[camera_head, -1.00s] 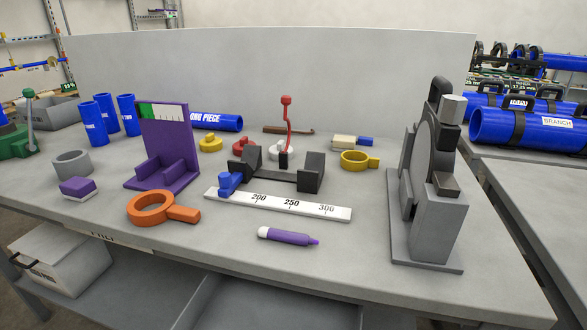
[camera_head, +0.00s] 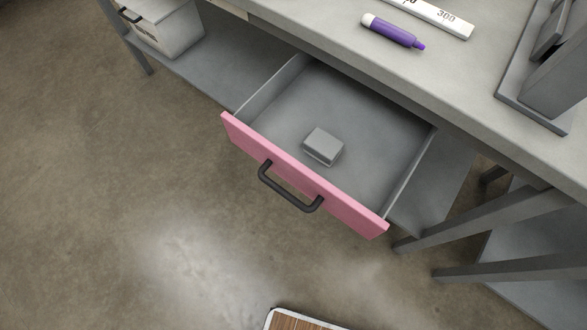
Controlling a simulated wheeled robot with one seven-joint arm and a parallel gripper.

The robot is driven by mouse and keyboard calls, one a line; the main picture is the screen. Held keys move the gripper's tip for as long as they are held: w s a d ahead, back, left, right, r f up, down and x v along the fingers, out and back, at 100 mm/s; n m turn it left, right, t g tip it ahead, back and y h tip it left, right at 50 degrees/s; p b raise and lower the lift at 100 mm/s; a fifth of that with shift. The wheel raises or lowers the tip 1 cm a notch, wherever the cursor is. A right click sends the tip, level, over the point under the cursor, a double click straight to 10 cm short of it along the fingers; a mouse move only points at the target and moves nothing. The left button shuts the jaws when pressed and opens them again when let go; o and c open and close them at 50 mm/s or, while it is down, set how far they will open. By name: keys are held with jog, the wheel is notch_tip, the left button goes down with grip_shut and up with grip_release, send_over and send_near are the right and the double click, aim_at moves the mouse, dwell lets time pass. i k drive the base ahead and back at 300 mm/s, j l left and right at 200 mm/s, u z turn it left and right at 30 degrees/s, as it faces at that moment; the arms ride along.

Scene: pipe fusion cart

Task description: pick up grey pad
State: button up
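The grey pad (camera_head: 323,144) is a small block lying on the floor of an open drawer under the bench. It sits near the drawer's front, just behind the pink front panel (camera_head: 300,174). The drawer (camera_head: 385,98) is pulled well out and its inside is grey; nothing else shows in it. My gripper is not in view.
A dark handle (camera_head: 288,190) sticks out from the drawer front. The bench top (camera_head: 440,75) overhangs the drawer's rear and carries a purple marker (camera_head: 393,32). A white bin (camera_head: 165,30) stands on the lower shelf at left. Open floor (camera_head: 150,200) lies in front.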

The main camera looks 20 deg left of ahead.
aim_at(320, 145)
jog(key=j+u, duration=0.1)
jog(key=j, duration=0.3)
jog(key=i+j, duration=0.15)
jog(key=j, duration=0.3)
jog(key=i+j+u, duration=0.15)
jog(key=j, duration=0.25)
jog(key=j+u, duration=0.1)
jog(key=j, duration=0.35)
jog(key=i, duration=0.05)
